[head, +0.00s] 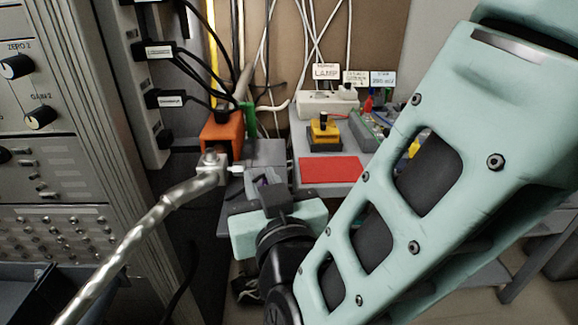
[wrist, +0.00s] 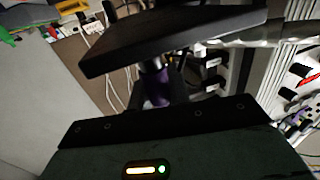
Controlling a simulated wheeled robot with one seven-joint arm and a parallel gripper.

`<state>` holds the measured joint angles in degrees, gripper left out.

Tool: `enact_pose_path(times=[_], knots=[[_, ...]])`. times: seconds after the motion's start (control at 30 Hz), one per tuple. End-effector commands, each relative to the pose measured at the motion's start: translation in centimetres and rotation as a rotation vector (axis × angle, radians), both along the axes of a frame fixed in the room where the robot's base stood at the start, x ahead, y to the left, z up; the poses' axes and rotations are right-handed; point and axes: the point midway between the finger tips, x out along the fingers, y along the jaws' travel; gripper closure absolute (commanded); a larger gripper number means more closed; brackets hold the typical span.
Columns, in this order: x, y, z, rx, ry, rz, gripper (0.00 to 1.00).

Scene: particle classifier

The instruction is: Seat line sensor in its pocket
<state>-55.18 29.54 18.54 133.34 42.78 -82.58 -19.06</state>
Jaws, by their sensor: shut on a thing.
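My gripper (head: 268,191) is low in the middle of the head view, beside the grey block (head: 266,152). It is shut on a small purple piece that looks like the line sensor (head: 263,182). In the wrist view the purple sensor (wrist: 157,88) shows between the two dark jaws of my gripper (wrist: 160,82), with a pale metallic end above it. Most of the sensor is hidden by the jaws. I cannot make out the pocket clearly in either view.
A braided metal hose (head: 150,215) ends in a fitting (head: 212,166) just left of my gripper. An orange block (head: 222,131) stands behind it. A red mat (head: 331,170) and a yellow-black part (head: 323,131) lie on the bench. A rack (head: 60,130) fills the left.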

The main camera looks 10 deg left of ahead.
Motion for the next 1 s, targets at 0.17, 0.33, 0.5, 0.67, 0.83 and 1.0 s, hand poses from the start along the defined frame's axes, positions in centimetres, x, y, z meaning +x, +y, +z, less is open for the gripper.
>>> enact_pose_path(times=[0.17,0.33,0.5,0.67,0.83,1.0], knots=[[0.0,0.0,0.7,0.003,-0.001,0.001,1.00],[0.0,0.0,3.7,0.006,-0.003,0.000,1.00],[0.0,0.0,7.1,0.005,-0.002,0.000,1.00],[0.0,0.0,9.2,0.003,-0.002,0.000,1.00],[0.0,0.0,10.0,0.000,0.000,0.000,1.00],[0.0,0.0,10.0,0.000,0.000,0.000,1.00]])
